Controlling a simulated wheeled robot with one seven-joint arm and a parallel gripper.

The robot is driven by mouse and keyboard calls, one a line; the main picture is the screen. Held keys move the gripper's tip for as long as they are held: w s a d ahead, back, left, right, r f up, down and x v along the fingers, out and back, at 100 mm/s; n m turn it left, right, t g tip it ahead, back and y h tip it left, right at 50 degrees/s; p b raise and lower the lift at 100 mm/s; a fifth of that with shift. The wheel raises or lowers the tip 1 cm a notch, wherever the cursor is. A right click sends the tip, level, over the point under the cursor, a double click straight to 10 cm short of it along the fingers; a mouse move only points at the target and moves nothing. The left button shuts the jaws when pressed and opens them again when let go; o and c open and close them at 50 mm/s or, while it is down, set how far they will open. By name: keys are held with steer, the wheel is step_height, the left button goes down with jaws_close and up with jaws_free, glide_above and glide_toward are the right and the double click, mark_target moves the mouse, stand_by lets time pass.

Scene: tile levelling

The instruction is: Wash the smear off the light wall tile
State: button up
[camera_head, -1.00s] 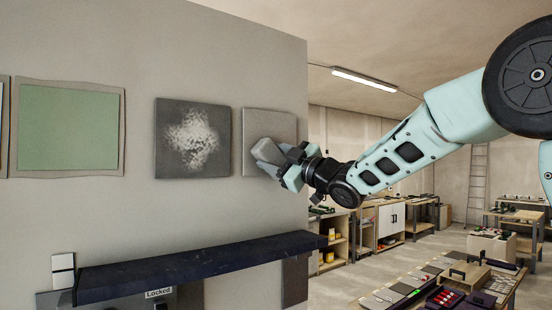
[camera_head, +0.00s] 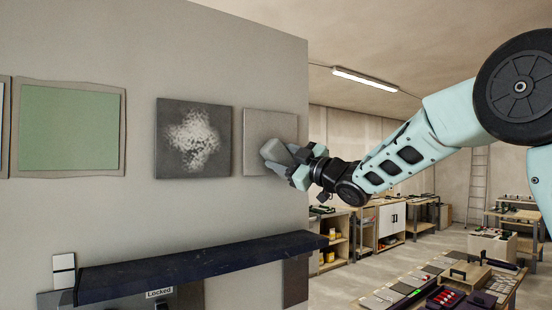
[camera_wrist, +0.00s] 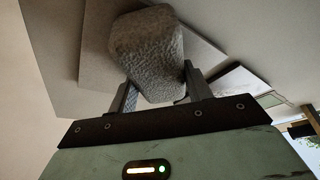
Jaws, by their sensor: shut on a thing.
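The light wall tile (camera_head: 266,124) is a grey square on the wall, right of a darker tile. It shows behind the sponge in the wrist view (camera_wrist: 98,40). My gripper (camera_head: 296,166) is at its lower right part, shut on a grey rough sponge-like block (camera_head: 277,154). The block fills the space between the fingers in the wrist view (camera_wrist: 147,52). It overlaps the tile's lower part; I cannot tell whether it touches. No clear smear shows on the visible part of the light tile; the rest is hidden by the block and gripper.
A dark tile (camera_head: 170,155) with a whitish patch (camera_head: 193,142) hangs to the left. A green panel (camera_head: 70,128) is farther left. A dark shelf (camera_head: 200,262) juts out below the tiles. Workbenches (camera_head: 440,285) with tools stand at the right.

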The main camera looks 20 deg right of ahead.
mark_target(274, 159)
steer(key=shift+w+d, duration=0.15)
steer(key=shift+d, duration=0.4)
steer(key=shift+w+f+b, duration=0.1)
steer(key=shift+b, duration=0.25)
steer(key=shift+a, duration=0.1)
steer(key=shift+s+a+b, duration=0.2)
steer(key=shift+a+b, duration=0.25)
steer(key=shift+a, duration=0.15)
steer(key=shift+s+a+b, duration=0.2)
steer(key=shift+a+b, duration=0.2)
steer(key=shift+a, duration=0.2)
steer(key=shift+s+a, duration=0.2)
steer(key=shift+a, duration=0.55)
steer(key=shift+b, duration=0.3)
steer(key=shift+s, duration=0.15)
steer(key=shift+s+d+b, duration=0.35)
steer(key=shift+s+b, duration=0.15)
steer(key=shift+s, duration=0.35)
steer(key=shift+s+d+b, duration=0.3)
steer(key=shift+s+b, duration=0.15)
steer(key=shift+s, duration=0.4)
steer(key=shift+s+d+b, duration=0.35)
steer(key=shift+s+b, duration=0.15)
steer(key=shift+s, duration=0.35)
